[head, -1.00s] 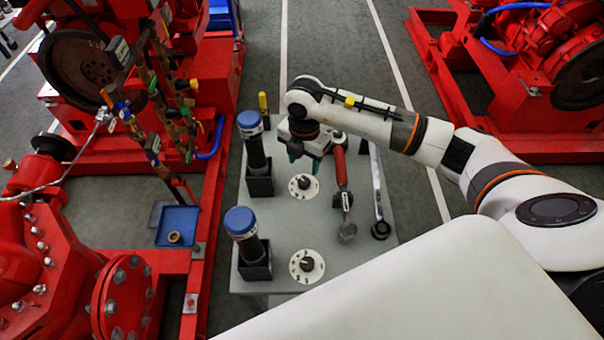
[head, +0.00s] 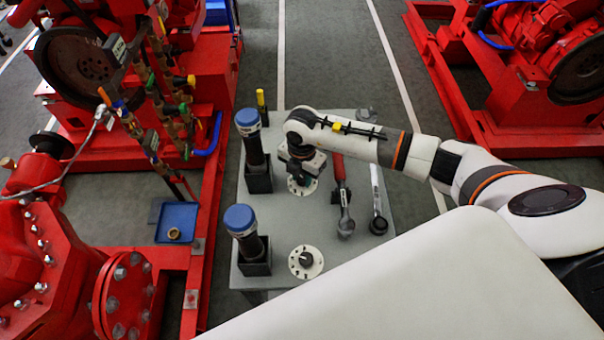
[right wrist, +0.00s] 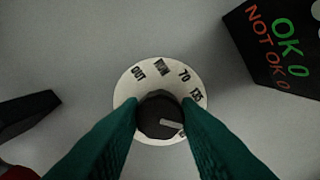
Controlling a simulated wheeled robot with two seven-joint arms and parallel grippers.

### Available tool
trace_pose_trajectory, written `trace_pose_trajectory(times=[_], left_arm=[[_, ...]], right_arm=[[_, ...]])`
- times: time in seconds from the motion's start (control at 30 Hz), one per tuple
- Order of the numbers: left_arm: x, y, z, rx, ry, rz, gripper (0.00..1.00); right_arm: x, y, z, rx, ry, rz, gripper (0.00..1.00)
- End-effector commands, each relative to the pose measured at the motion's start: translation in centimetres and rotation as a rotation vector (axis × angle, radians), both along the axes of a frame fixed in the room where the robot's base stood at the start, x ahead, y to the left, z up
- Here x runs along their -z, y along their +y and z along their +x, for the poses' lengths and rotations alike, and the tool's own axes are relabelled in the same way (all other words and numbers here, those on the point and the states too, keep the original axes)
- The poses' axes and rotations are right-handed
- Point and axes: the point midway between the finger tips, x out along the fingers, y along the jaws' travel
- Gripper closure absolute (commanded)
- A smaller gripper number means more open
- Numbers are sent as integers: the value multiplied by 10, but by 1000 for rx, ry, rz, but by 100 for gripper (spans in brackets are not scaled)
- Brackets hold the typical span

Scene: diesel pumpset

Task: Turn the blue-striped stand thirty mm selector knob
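Two round white dials with dark knobs lie on the grey table. The far dial (head: 298,190) is under my right gripper (right wrist: 160,105), which mostly hides it in the head view. In the right wrist view, its dark knob (right wrist: 157,122) lies between my two green fingers, which stand apart on either side. I cannot tell whether they touch it. The knob's light pointer mark faces right and slightly down. The printed labels are partly hidden. The near dial's knob (head: 305,259) is uncovered. No blue stripe shows clearly on either. My left gripper is out of view.
Two blue-capped dark cylinders (head: 239,219) (head: 248,121) stand in black holders left of the dials. A red-handled tool (head: 341,182) and a wrench (head: 377,200) lie to the right. A dark block with "OK" lettering (right wrist: 280,45) is near the knob.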

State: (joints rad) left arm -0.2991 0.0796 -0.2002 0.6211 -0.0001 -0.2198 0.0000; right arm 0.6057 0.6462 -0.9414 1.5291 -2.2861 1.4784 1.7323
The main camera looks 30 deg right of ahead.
Motion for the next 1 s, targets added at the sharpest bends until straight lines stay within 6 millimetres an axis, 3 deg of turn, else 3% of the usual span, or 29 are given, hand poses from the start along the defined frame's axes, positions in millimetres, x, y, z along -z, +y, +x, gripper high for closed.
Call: trace_pose_trajectory(times=[0.13, 0.47, 1.0], left_arm=[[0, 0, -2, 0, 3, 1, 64], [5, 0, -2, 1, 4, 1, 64], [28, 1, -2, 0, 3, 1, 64]], right_arm=[[0, 0, 0, 0, 0, 0, 93], [1, -1, 0, -68, 0, -1, 93], [1, -1, 0, -444, -1, 0, 93]])
